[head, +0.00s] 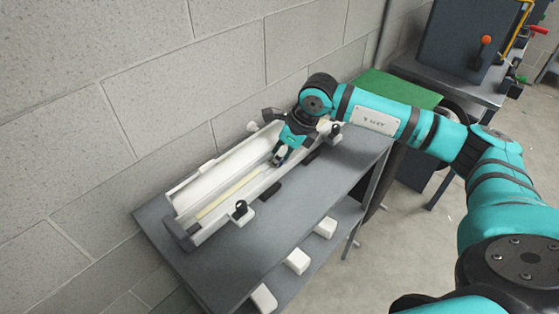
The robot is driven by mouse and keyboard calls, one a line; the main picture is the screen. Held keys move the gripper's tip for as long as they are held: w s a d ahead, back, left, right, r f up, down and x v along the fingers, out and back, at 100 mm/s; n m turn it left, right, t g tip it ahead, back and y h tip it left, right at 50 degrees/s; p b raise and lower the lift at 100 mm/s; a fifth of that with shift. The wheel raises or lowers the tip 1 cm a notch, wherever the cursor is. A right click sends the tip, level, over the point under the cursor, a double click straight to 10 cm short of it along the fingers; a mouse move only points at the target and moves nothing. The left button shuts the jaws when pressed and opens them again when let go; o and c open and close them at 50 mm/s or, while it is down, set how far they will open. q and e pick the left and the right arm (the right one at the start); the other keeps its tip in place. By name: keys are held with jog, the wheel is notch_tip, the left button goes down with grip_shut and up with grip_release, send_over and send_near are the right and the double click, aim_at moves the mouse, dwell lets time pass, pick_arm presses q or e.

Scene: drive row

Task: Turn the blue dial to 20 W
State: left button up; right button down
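No blue dial can be made out in the head view. My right arm reaches in from the right, over the grey bench (262,235). My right gripper (278,158) points down into the long white trough (183,200) on that bench, near its far end. The fingertips are small and dark here, so I cannot tell whether they are open or shut, or whether they touch anything. My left gripper is not in view.
Black knobs (240,209) sit along the trough's front side. White blocks (297,261) lie on the shelf below. A block wall stands behind. At upper right are a green surface (398,88) and a dark cabinet with an orange-knobbed lever (486,41). Floor at right is clear.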

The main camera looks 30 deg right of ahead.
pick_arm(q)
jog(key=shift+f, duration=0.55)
pick_arm(e)
jog(key=shift+n, duration=0.6)
jog(key=c, duration=1.1)
grip_release()
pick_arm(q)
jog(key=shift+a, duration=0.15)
